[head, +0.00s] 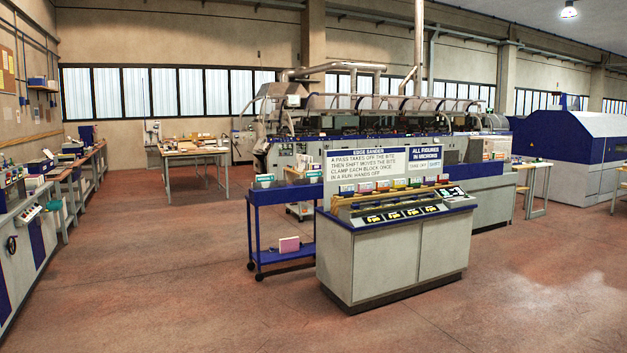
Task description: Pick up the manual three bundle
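I cannot pick out a bundle marked manual three from here; any small labels are too small to read. Several small coloured blocks (400,184) sit in a row on the grey edge sander console (385,260), under its sign. A blue cart (282,191) stands just left of the console. Small items with green-and-white labels (265,181) stand on its top. A pink block-like bundle (289,244) lies on its lower shelf. Neither of my grippers shows in the head view.
Benches with tools (45,205) line the left wall. A wooden table (192,151) stands at the back left. A long machine (380,120) and a blue-and-white machine (570,150) fill the back and right. The red-brown floor (170,270) is clear in front.

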